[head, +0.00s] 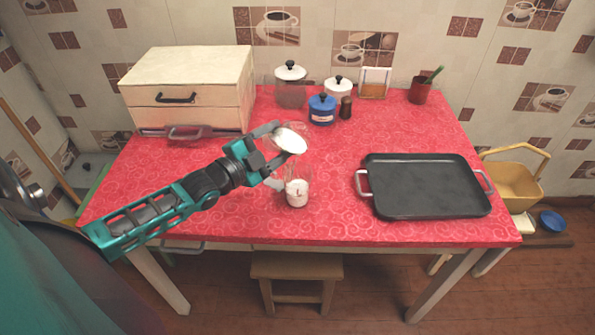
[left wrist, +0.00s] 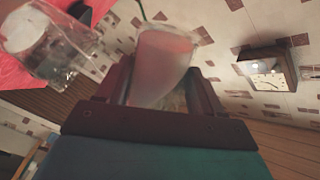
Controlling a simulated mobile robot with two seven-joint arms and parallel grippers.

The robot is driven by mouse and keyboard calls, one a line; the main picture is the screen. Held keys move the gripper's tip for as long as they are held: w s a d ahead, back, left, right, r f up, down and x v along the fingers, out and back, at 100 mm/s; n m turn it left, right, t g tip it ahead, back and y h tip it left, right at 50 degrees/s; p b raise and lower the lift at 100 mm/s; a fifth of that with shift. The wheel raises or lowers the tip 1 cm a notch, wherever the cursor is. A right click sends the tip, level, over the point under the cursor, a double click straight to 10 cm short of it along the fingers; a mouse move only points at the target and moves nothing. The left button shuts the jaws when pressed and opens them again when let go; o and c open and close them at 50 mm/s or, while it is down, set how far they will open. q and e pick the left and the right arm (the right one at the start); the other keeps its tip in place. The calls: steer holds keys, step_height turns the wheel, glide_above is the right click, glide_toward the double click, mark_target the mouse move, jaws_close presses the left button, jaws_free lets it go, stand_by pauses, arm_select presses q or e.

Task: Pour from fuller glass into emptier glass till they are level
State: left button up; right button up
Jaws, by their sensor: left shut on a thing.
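My left gripper (head: 279,142) is shut on a clear glass with white liquid (head: 292,140), held above the table and tilted. In the left wrist view the held glass (left wrist: 161,62) sits between the fingers and looks cloudy white. The other glass (head: 297,192) stands upright on the red table, just below the held one, with white liquid in its lower part. It also shows at the upper left of the left wrist view (left wrist: 58,58). I cannot make out a stream between the glasses. My right gripper is out of view.
A black tray (head: 424,186) with handles lies to the right on the red-covered table (head: 235,215). A cream drawer box (head: 187,75) stands back left. A blue pot (head: 322,110), other canisters and a plant pot (head: 420,91) stand at the back. The front table edge is clear.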

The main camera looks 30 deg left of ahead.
mark_target(265, 147)
arm_select(q)
steer(key=shift+d+m, duration=0.15)
steer(key=shift+m, duration=0.25)
stand_by(1.4)
steer(key=shift+r, duration=0.15)
steer(key=shift+d+f+n, duration=0.1)
steer(key=shift+f+n, duration=0.3)
steer(key=shift+n, duration=0.6)
steer(key=shift+r+n+p, duration=0.15)
steer(key=shift+n+p, duration=0.45)
steer(key=shift+n, duration=0.6)
steer(key=shift+w+a+f+n+b, duration=0.2)
steer(key=shift+a+f+n+b, duration=0.2)
steer(key=shift+a+f+n, duration=0.35)
steer(key=shift+w+a+f+n, duration=0.1)
steer(key=shift+a+f+n, duration=0.1)
steer(key=shift+a+n, duration=0.65)
steer(key=shift+d, duration=0.2)
